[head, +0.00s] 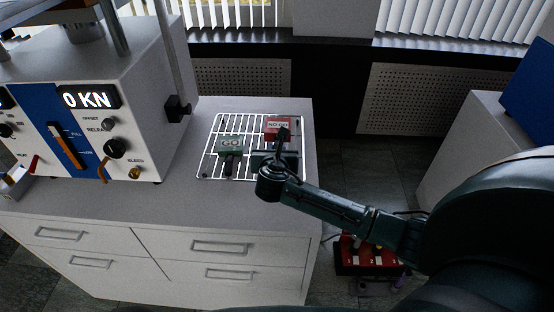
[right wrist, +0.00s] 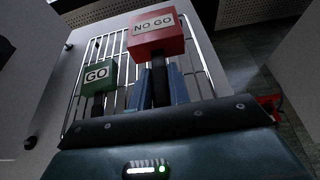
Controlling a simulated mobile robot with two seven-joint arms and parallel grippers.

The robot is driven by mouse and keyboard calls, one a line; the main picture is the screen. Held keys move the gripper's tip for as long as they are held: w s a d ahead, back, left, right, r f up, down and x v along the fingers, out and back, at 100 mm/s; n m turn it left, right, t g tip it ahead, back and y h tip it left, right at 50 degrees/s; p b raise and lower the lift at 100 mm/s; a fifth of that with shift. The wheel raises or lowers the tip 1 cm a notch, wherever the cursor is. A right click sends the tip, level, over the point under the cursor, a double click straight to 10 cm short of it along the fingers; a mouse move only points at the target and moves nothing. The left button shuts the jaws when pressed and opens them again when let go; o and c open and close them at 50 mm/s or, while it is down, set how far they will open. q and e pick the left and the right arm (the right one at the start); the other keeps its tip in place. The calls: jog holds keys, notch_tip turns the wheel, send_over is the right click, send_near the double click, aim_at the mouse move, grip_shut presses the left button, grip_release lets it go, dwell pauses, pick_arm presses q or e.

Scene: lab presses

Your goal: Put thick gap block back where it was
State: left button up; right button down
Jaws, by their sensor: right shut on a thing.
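The red NO GO block (head: 278,125) is at the far right part of the wire rack (head: 248,121). Its label reads upside down in the head view. In the right wrist view the red block (right wrist: 156,38) stands out in front of my right gripper (right wrist: 161,84), whose two blue fingers are shut on its dark handle. In the head view my right gripper (head: 283,150) covers the handle. I cannot tell whether the block touches the rack. The green GO block (head: 231,146) lies on the rack to the left, apart from the red one, its handle toward the front. My left gripper is out of view.
A press (head: 110,95) with a 0 KN display stands on the counter left of the rack. The white counter top (head: 190,205) is clear in front. A red box (head: 372,255) with numbered labels is low on the right, beyond the counter edge.

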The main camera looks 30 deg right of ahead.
jog(key=shift+f+b, duration=0.4)
jog(key=shift+f, duration=2.7)
jog(key=shift+f, duration=0.2)
jog(key=c, duration=1.3)
grip_release()
jog(key=shift+r, duration=0.15)
jog(key=shift+s+a+r, duration=0.15)
jog(key=shift+s+a, duration=0.05)
jog(key=shift+s, duration=0.1)
jog(key=p+v, duration=0.1)
jog(key=v, duration=1)
jog(key=shift+s, duration=0.2)
